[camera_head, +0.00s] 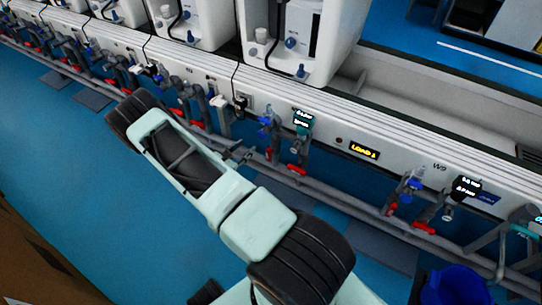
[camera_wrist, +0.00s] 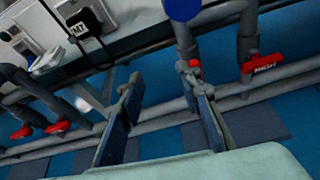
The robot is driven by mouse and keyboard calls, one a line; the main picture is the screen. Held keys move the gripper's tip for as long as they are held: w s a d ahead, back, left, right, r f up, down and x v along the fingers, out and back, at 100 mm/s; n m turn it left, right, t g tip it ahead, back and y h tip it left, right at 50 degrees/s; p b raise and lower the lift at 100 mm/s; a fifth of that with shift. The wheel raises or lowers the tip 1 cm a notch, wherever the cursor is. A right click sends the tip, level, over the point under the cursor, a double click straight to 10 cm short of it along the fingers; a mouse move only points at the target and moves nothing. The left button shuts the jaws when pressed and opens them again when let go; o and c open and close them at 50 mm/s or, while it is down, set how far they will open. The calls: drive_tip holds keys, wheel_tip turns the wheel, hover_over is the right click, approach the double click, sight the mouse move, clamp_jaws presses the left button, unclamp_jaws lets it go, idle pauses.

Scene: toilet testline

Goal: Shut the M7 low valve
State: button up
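My gripper (camera_wrist: 165,105) is open in the wrist view, its two dark blue finger pads well apart with nothing between them. A small red valve handle (camera_wrist: 195,64) shows beside the tip of the right finger, partly hidden by it. A larger red valve handle (camera_wrist: 264,64) sits further right on its pipe. Which handle is the M7 low valve cannot be read. In the head view, my gripper (camera_head: 238,153) is near the lower pipe, just left of a red handle (camera_head: 268,154) and another red handle (camera_head: 297,170).
Two red handles (camera_wrist: 38,130) sit on pipes at the wrist view's left. In the head view, a long grey rail (camera_head: 340,200) runs below the white panel (camera_head: 405,145). A blue bucket (camera_head: 455,286) stands at lower right.

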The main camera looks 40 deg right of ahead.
drive_tip(key=n, duration=0.1)
approach(267, 155)
drive_tip(key=shift+g+y, duration=0.3)
drive_tip(key=shift+g, duration=0.1)
drive_tip(key=b+x, duration=0.1)
drive_tip(key=x, duration=0.2)
drive_tip(key=b+x, duration=0.1)
drive_tip(key=x, duration=0.2)
drive_tip(key=r+b+x, duration=0.1)
drive_tip(key=x, duration=0.2)
drive_tip(key=shift+w+d+f+b, duration=0.1)
drive_tip(key=shift+w+d+b, duration=0.2)
drive_tip(key=shift+d, duration=0.15)
drive_tip(key=shift+w+d+f, duration=0.15)
drive_tip(key=shift+w+d, duration=0.1)
drive_tip(key=shift+d, duration=0.3)
drive_tip(key=shift+c, duration=0.4)
clamp_jaws()
